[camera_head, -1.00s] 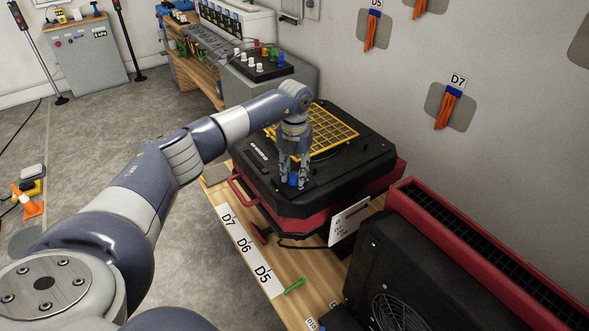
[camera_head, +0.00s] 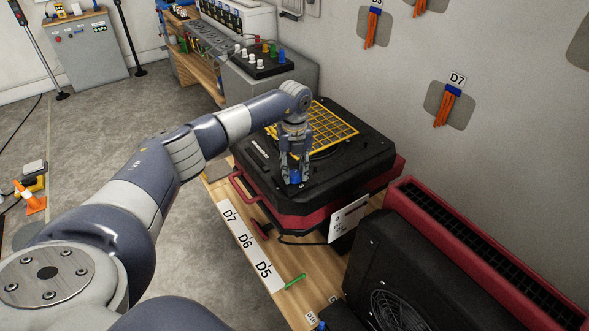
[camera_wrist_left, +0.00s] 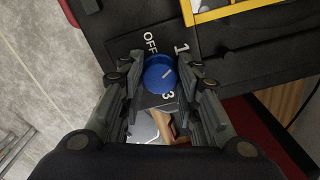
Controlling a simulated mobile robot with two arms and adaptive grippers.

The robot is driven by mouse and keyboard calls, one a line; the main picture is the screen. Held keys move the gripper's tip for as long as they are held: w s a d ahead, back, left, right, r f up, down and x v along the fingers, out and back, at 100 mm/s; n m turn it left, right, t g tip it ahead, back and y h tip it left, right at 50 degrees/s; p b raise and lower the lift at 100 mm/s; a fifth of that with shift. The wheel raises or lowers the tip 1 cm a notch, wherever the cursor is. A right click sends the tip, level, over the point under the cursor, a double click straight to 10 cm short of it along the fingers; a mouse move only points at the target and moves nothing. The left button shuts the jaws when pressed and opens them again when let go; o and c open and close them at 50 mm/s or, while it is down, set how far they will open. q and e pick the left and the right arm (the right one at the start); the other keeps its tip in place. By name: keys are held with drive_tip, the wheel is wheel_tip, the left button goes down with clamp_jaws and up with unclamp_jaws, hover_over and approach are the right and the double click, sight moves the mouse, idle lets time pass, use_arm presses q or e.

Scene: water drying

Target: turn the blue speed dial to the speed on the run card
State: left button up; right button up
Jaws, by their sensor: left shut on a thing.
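The blue speed dial (camera_head: 294,178) sits on the top front corner of the black and red air mover (camera_head: 330,185). My left gripper (camera_head: 294,172) points down at it, shut on the dial. In the left wrist view the dial (camera_wrist_left: 158,75) is between the two fingers (camera_wrist_left: 160,82).
A yellow grille (camera_head: 325,130) covers the unit's top. Another black and red machine (camera_head: 430,270) stands close by at the lower right. A wooden bench with a D7, D6, D5 label strip (camera_head: 247,243) and a green pen (camera_head: 295,281) lies in front.

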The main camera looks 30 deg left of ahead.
sight(294, 173)
idle(0.3)
use_arm(q)
drive_tip(key=o, duration=1.1)
drive_tip(key=shift+c, duration=0.2)
wheel_tip(294, 173, up, 12)
drive_tip(key=shift+f, duration=0.1)
